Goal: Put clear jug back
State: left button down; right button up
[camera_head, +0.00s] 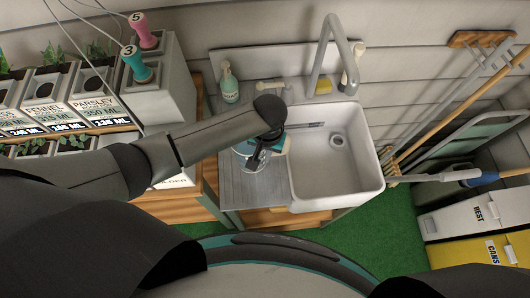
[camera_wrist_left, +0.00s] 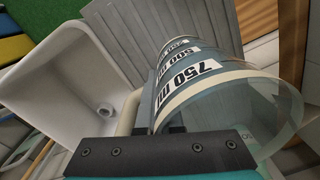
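The clear jug (camera_wrist_left: 268,112) fills the right middle of the left wrist view. In the head view the jug (camera_head: 250,164) is largely hidden under my left gripper (camera_head: 259,153), over the grey drainer beside the sink. My left gripper points down at the jug's handle side. Its fingers are close to the handle, but I cannot tell whether they are closed on it. I cannot tell whether the jug touches the drainer. My right gripper is out of view.
The white sink (camera_head: 345,176) is right of the grey drainer (camera_head: 236,190). A soap bottle (camera_head: 228,84) and the tall faucet (camera_head: 326,50) stand behind. Labelled planters (camera_head: 70,100) and numbered handles line the left. Tools (camera_head: 450,110) and bins (camera_head: 470,220) occupy the right.

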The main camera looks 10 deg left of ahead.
pick_arm(q)
jog(key=shift+f, duration=0.15)
jog(key=c, duration=1.1)
grip_release()
jog(key=r, duration=0.4)
jog(key=r+p, duration=0.1)
jog(key=r, duration=0.3)
jog(key=r+p, duration=0.1)
jog(key=r, duration=0.3)
jog(key=shift+d+r, duration=0.2)
jog(key=shift+d, duration=0.05)
